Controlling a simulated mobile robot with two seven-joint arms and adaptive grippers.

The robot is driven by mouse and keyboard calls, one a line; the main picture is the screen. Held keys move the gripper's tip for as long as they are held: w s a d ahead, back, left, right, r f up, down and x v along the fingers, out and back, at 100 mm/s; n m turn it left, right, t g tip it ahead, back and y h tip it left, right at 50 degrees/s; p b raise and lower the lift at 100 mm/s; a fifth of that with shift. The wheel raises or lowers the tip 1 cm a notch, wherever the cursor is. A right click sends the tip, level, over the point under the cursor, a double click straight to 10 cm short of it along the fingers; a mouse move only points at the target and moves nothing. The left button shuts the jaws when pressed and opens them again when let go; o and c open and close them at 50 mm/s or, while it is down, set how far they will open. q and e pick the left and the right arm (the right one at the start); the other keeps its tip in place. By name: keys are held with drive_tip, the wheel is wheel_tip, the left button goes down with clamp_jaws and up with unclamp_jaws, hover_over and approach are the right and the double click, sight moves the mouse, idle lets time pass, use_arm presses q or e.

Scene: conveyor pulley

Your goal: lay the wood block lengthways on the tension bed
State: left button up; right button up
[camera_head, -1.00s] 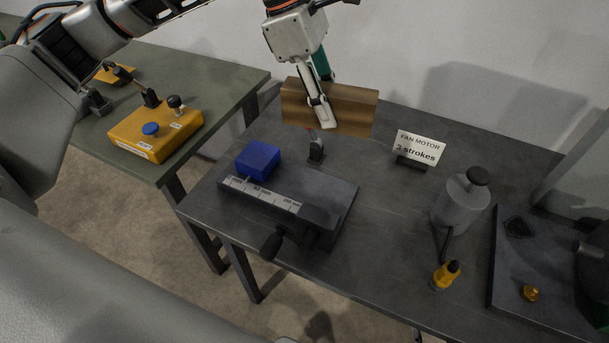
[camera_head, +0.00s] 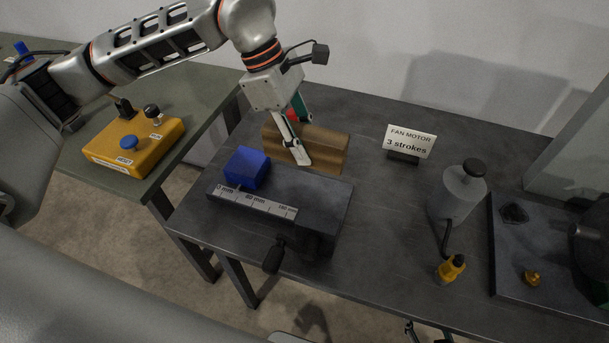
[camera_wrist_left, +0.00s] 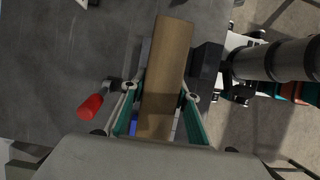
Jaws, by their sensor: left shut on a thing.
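The wood block (camera_head: 332,150) is a brown bar, held with its long side roughly along the tension bed. My left gripper (camera_head: 303,158) is shut on its middle; in the left wrist view the block (camera_wrist_left: 166,70) lies between both fingers (camera_wrist_left: 160,92). The tension bed (camera_head: 330,195) is a dark plate with a millimetre scale (camera_head: 257,200) on its front. In the head view the block shows at the bed's back edge; whether it touches the bed I cannot tell. Parts that may be my right gripper show at the bottom edge, too little to read.
A blue block (camera_head: 246,168) sits on the bed's left end. A red-handled lever (camera_wrist_left: 92,106) is beside the wood block. A yellow control box (camera_head: 135,145) is on the left table.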

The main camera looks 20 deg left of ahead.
use_arm(q)
wheel_tip(320, 180, down, 10)
drive_tip(key=shift+f, duration=0.1)
idle(0.4)
drive_tip(key=o, duration=1.3)
drive_tip(key=shift+f, duration=0.15)
drive_tip(key=shift+o, duration=0.2)
drive_tip(key=v, duration=1.2)
drive_tip(key=shift+r, duration=0.25)
